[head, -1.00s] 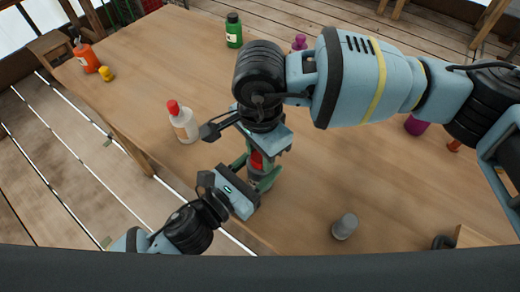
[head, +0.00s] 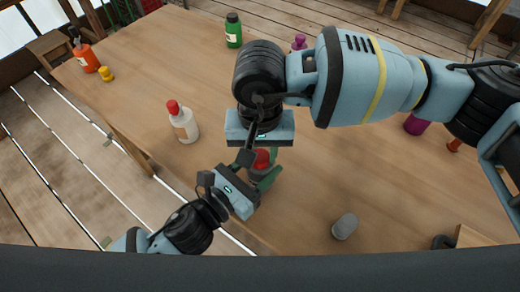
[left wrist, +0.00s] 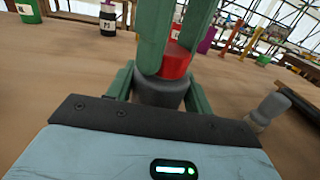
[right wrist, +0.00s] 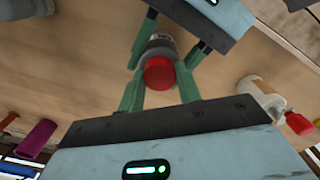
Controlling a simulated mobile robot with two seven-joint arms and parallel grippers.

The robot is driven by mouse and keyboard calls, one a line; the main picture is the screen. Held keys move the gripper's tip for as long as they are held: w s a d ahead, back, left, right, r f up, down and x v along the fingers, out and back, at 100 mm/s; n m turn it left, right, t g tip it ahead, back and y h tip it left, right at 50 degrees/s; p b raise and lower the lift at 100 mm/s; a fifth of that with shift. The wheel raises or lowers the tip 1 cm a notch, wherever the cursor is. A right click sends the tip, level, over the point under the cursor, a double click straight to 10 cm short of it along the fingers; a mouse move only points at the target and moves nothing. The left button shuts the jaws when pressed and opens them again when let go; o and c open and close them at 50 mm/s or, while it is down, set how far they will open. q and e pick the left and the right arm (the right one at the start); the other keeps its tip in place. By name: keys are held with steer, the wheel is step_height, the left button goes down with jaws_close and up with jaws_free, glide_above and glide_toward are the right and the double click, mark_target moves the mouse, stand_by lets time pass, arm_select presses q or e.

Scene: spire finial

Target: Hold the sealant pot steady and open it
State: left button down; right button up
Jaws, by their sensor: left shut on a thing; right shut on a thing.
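The sealant pot has a dark grey body (left wrist: 160,92) and a red lid (left wrist: 177,62). It stands upright near the front edge of the table (head: 310,190), and its lid also shows in the head view (head: 262,158) and the right wrist view (right wrist: 159,73). My left gripper (left wrist: 160,95) is shut on the grey body from the side, low down. My right gripper (right wrist: 160,80) comes from above and is shut on the red lid. The lid sits on the body, with no clear gap visible. The fingers hide part of the pot.
A white bottle with a red cap (head: 184,122) stands left of the pot. A green bottle (head: 233,30), an orange bottle (head: 86,55) and a yellow piece (head: 106,74) are farther back. The table's left middle is clear.

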mark_target(260, 156)
steer(key=shift+r, duration=0.15)
steer(key=shift+r, duration=0.75)
steer(key=shift+r, duration=0.2)
stand_by(0.3)
steer(key=shift+r, duration=2)
arm_select(q)
steer(key=c, duration=0.5)
jaws_free()
arm_select(e)
step_height(260, 156, down, 4)
steer(key=shift+r+b, duration=0.2)
steer(key=shift+b, duration=0.75)
arm_select(q)
steer(key=v, duration=1.2)
arm_select(e)
steer(key=shift+f+g, duration=0.25)
steer(key=shift+g, duration=0.05)
